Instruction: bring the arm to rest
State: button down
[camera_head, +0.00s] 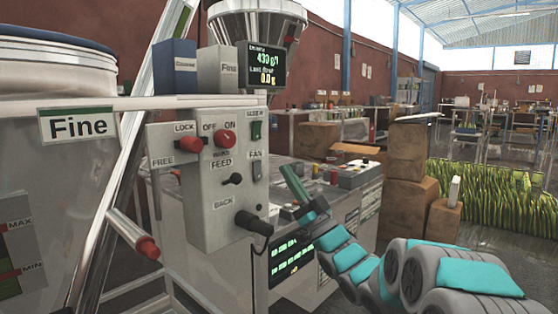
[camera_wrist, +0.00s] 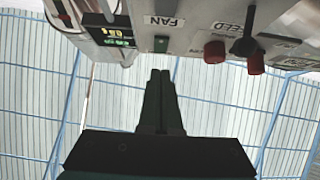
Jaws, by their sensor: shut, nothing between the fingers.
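My gripper (camera_head: 289,177) is in the middle of the head view, just right of the control box, at the end of my grey and teal arm. In the wrist view its two dark fingers (camera_wrist: 160,78) lie together, shut, with nothing between them. They point at the control box (camera_wrist: 185,15), which appears upside down there. I cannot tell how wide the gap to the panel is.
The control box (camera_head: 213,233) carries a red ON knob (camera_head: 224,138), a red LOCK knob (camera_head: 190,145) and a black lower knob (camera_head: 254,223). The hopper marked Fine (camera_head: 78,126) stands left. Cardboard boxes (camera_head: 408,200) stand right of the machine.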

jog(key=w+d+f+m+t+h+p, duration=0.1)
jog(key=w+d+f+m+h, duration=0.2)
jog(key=d+f+m+h, duration=0.85)
jog(key=s+d+f+n+g+h+p, duration=0.1)
jog(key=s+d+f+g+h, duration=0.2)
jog(key=s+f+h, duration=0.25)
jog(key=s+d+f+n+g+h, duration=0.1)
jog(key=s+d+f+g+h, duration=0.1)
jog(key=s+f+g+h, duration=0.3)
jog(key=s+f+g, duration=0.2)
jog(key=s+g, duration=0.2)
jog(key=s, duration=0.9)
jog(key=s+f+g+p, duration=0.1)
jog(key=s+f+g, duration=0.1)
jog(key=s, duration=1.2)
jog(key=s+d+f+g, duration=0.1)
jog(key=s+f+g, duration=0.2)
jog(key=s, duration=1)
jog(key=m+g, duration=0.1)
jog(key=g, duration=0.1)
jog(key=shift+s+g+y+p, duration=0.3)
jog(key=shift+s+p, duration=0.05)
jog(key=shift+p, duration=0.05)
